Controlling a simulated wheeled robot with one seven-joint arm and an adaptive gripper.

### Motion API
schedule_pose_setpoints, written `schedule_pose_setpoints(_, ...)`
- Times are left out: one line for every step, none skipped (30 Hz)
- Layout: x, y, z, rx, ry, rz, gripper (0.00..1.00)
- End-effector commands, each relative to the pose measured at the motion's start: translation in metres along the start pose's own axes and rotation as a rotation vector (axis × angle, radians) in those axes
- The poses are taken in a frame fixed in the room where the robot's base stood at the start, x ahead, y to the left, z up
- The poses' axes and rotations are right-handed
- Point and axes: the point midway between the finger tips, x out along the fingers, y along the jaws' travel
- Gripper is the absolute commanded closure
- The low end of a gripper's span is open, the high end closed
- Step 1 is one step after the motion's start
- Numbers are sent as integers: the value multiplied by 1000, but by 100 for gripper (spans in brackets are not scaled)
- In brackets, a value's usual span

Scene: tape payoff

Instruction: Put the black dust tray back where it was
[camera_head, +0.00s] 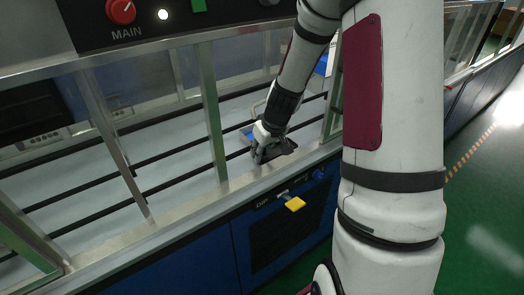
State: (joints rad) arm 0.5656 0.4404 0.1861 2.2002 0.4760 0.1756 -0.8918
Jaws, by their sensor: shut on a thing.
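My gripper (262,155) is at the end of my arm, low over the near metal ledge of the machine, just inside the frame opening. It is shut on a dark, flat-looking thing, which appears to be the black dust tray (285,147) and shows to the right of the fingers. The fingertips and much of the tray are small and dark, so the exact grip is hard to see. I cannot tell whether the tray touches the ledge.
Metal posts (212,110) stand along the opening. Dark rails (170,182) cross the pale bed (95,212). Green floor is clear at right.

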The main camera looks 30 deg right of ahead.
Motion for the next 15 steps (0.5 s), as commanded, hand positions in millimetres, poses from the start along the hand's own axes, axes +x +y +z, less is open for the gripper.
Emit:
schedule_pose_setpoints(2, 0, 0, 1, 0, 0, 100)
schedule_pose_setpoints(3, 0, 1, 1, 0, 0, 100)
schedule_pose_setpoints(3, 0, 1, 1, 0, 0, 71)
schedule_pose_setpoints(2, 0, 1, 0, 0, 0, 64)
schedule_pose_setpoints(2, 0, 1, 0, 0, 0, 57)
schedule_pose_setpoints(2, 0, 1, 0, 0, 0, 55)
schedule_pose_setpoints(2, 0, 1, 0, 0, 0, 55)
schedule_pose_setpoints(2, 0, 1, 0, 0, 0, 55)
schedule_pose_setpoints(2, 0, 1, 0, 0, 0, 55)
schedule_pose_setpoints(2, 0, 1, 0, 0, 0, 55)
schedule_pose_setpoints(2, 0, 1, 0, 0, 0, 55)
schedule_pose_setpoints(2, 0, 1, 0, 0, 0, 55)
schedule_pose_setpoints(2, 0, 1, 0, 0, 0, 55)
schedule_pose_setpoints(2, 0, 1, 0, 0, 0, 55)
schedule_pose_setpoints(1, 0, 1, 0, 0, 0, 55)
